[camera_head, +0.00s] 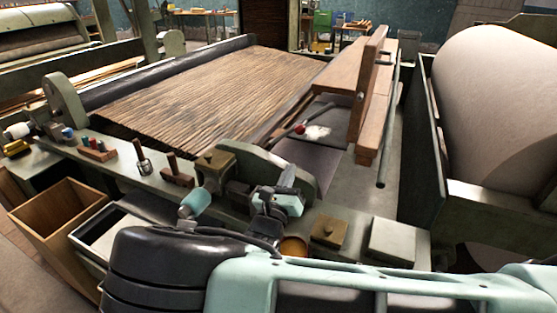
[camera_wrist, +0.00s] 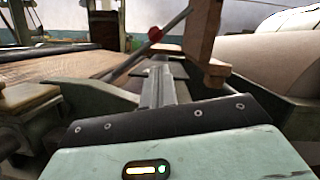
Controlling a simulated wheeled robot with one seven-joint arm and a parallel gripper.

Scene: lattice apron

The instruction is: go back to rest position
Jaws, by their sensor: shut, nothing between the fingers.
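My gripper (camera_head: 288,176) is beyond my teal arm, at the near edge of the loom-like machine, with its fingers shut and empty. In the wrist view the closed fingers (camera_wrist: 158,84) point away from the palm, with nothing between them. My arm is folded across the bottom of the head view and hides part of the near ledge. The fingers appear close to the dark rounded end plate (camera_head: 300,165); I cannot tell whether they touch it.
The grey ledge (camera_head: 120,170) holds several small tools, a brass block (camera_head: 330,229) and a grey block (camera_head: 398,242). A wooden bin (camera_head: 62,212) stands at left. A wooden beam (camera_head: 368,85) and a red-knobbed lever (camera_head: 299,129) rise beyond. A large roll (camera_head: 495,100) is at right.

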